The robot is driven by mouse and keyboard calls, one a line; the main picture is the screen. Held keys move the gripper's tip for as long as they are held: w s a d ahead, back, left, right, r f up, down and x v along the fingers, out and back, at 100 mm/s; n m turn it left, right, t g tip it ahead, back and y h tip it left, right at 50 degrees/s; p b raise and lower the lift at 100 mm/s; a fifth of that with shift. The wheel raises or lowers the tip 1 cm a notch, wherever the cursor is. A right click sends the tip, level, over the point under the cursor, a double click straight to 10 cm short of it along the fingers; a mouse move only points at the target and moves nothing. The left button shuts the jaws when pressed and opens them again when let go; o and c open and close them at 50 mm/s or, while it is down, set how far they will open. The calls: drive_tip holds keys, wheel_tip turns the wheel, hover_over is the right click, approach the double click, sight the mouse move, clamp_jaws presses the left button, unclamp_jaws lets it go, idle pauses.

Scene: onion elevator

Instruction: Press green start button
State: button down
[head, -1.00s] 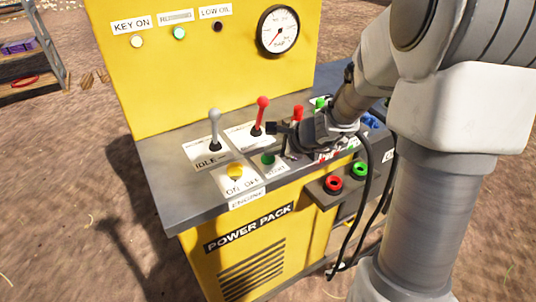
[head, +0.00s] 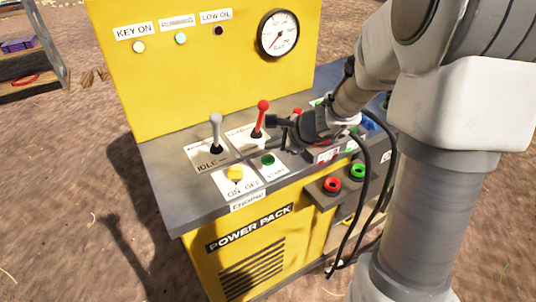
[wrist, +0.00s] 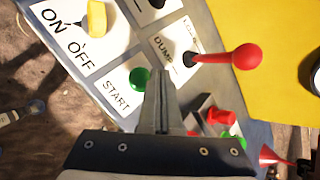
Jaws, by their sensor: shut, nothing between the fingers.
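The green start button (head: 268,160) sits on a white plate marked START on the panel top, right of the yellow ON/OFF knob (head: 235,173). In the wrist view the green button (wrist: 140,77) is just left of my fingertips. My gripper (head: 284,148) is shut and empty, above and to the right of the button in the head view. Its closed fingers (wrist: 158,74) show in the wrist view. A small gap shows between fingers and button in both views; their height above the panel is hard to judge.
A grey-knobbed idle lever (head: 215,130) and a red-knobbed dump lever (head: 262,118) stand close behind the button. Red and green sockets (head: 332,184) are on the front right. A yellow upright panel with a gauge (head: 278,33) rises behind. Cables hang beside my arm.

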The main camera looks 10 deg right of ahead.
sight(272, 159)
drive_tip(key=shift+r+p, duration=1.3)
drive_tip(key=shift+r, duration=0.65)
drive_tip(key=shift+f, duration=0.1)
drive_tip(key=s+a+r+n+g+p, duration=0.1)
drive_tip(key=s+a+r+n+p, duration=0.15)
drive_tip(key=s+r+n, duration=0.45)
drive_tip(key=s+a+r+n+g+p, duration=0.1)
drive_tip(key=s+a+r+n+p, duration=0.1)
drive_tip(key=s+a+r+n, duration=0.5)
drive_tip(key=s+d+r+n+h+p, duration=0.2)
drive_tip(key=s+d+r+n, duration=0.1)
drive_tip(key=s, duration=0.3)
drive_tip(key=s+d+r+n+h+p, duration=0.2)
drive_tip(key=s+d+r+n, duration=0.1)
drive_tip(key=s+d+n, duration=0.1)
drive_tip(key=shift+s+d+r+h, duration=0.3)
drive_tip(key=shift+s+d+r, duration=0.1)
drive_tip(key=shift+s+d, duration=0.55)
